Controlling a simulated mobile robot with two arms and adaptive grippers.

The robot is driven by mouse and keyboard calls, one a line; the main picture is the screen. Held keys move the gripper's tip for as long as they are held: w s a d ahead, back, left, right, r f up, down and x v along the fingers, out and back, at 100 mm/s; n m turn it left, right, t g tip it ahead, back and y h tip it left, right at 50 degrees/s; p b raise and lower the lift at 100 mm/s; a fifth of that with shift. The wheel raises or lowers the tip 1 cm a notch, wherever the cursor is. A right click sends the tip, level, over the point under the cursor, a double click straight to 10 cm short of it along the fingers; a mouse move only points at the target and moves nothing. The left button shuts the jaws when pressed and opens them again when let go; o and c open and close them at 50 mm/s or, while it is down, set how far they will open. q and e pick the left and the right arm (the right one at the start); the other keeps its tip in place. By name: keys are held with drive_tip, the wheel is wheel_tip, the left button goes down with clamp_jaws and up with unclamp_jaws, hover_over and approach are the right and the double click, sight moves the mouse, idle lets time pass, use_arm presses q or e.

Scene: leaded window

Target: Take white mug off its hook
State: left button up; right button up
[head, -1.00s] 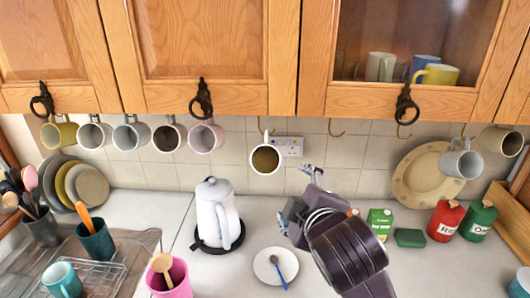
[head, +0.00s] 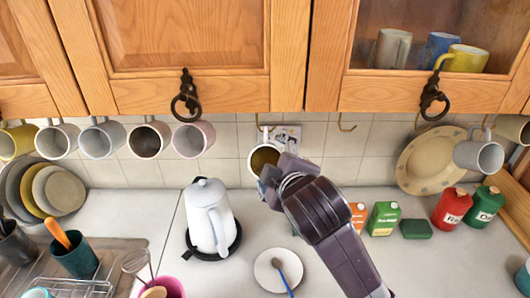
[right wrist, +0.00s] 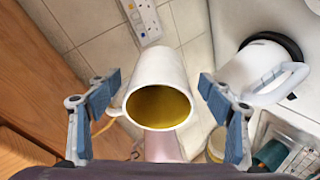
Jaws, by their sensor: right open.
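The white mug (head: 262,157) with a mustard-yellow inside hangs from a hook under the cabinet, in front of the tiled wall. My right gripper (head: 277,172) is at its lower right in the head view and hides part of it. In the right wrist view the mug (right wrist: 163,72) is between the two spread fingers of my right gripper (right wrist: 161,84), its open mouth towards the camera. Gaps show on both sides of its body. Its handle is on the left, close to the left finger. My left gripper is not in view.
Several mugs hang in a row (head: 101,139) at left. A grey mug (head: 478,154) hangs at right before a round plate (head: 425,165). A white kettle (head: 209,215) stands below on the counter, beside a saucer with a spoon (head: 268,278). Wooden cabinets (head: 160,45) are above.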

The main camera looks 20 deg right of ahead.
sight(266, 158)
drive_tip(key=p+x, duration=0.1)
drive_tip(key=x, duration=0.3)
drive_tip(key=shift+w+p, duration=0.35)
drive_tip(key=shift+p, duration=0.05)
drive_tip(key=shift+w+f, duration=0.2)
drive_tip(key=shift+w, duration=0.05)
drive_tip(key=shift+s, duration=0.1)
drive_tip(key=c, duration=1.4)
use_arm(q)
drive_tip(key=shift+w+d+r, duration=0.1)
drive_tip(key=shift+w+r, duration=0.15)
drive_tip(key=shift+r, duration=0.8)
use_arm(e)
drive_tip(key=shift+r, duration=0.1)
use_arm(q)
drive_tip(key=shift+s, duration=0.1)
use_arm(e)
drive_tip(key=shift+r, duration=0.15)
